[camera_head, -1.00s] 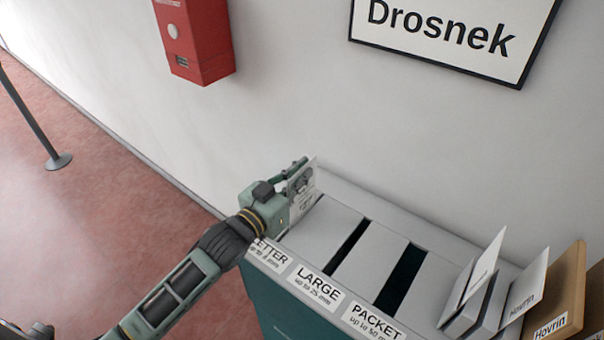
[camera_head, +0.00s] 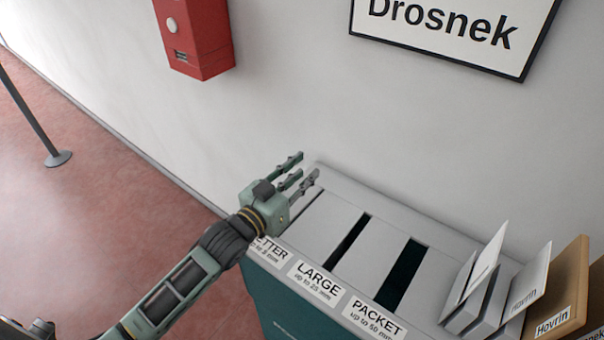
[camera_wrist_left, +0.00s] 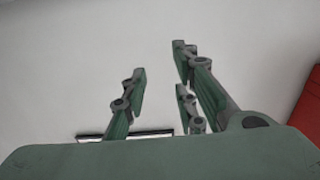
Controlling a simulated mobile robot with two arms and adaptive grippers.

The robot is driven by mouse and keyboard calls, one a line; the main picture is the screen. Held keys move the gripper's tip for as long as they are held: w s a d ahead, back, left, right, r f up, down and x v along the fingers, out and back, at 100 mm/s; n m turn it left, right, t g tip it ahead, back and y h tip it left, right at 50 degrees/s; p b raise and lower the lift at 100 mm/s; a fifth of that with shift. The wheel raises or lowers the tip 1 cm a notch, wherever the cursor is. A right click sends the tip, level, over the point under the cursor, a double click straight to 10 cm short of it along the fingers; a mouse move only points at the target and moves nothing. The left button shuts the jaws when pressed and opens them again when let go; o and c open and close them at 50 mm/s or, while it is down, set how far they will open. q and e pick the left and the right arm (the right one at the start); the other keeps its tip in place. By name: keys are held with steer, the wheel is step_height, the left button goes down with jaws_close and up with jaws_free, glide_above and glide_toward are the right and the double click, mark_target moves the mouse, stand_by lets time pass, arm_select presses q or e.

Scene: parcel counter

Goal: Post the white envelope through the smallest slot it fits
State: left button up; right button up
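My left gripper (camera_head: 302,172) is open and empty above the LETTER end of the grey-topped counter box (camera_head: 447,250). Its spread fingers also show in the left wrist view (camera_wrist_left: 160,78), with nothing between them. The white envelope is not visible in the gripper or on the box top. The narrow LETTER slot (camera_head: 305,208) lies just below the gripper, partly hidden by it. The LARGE slot (camera_head: 349,243) and the wider PACKET slot (camera_head: 402,276) are dark openings to its right. The LETTER label (camera_head: 270,249) is partly covered by my arm. My right gripper is out of view.
White envelopes (camera_head: 528,283) and a brown Hovrin parcel (camera_head: 567,290) stand at the right end of the box. A wall rises close behind, with a Drosnek sign (camera_head: 445,28) and a red wall box (camera_head: 197,38). A grey post (camera_head: 40,130) stands on open floor at left.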

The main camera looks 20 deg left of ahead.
arm_select(q)
steer(key=v, duration=1.2)
stand_by(0.9)
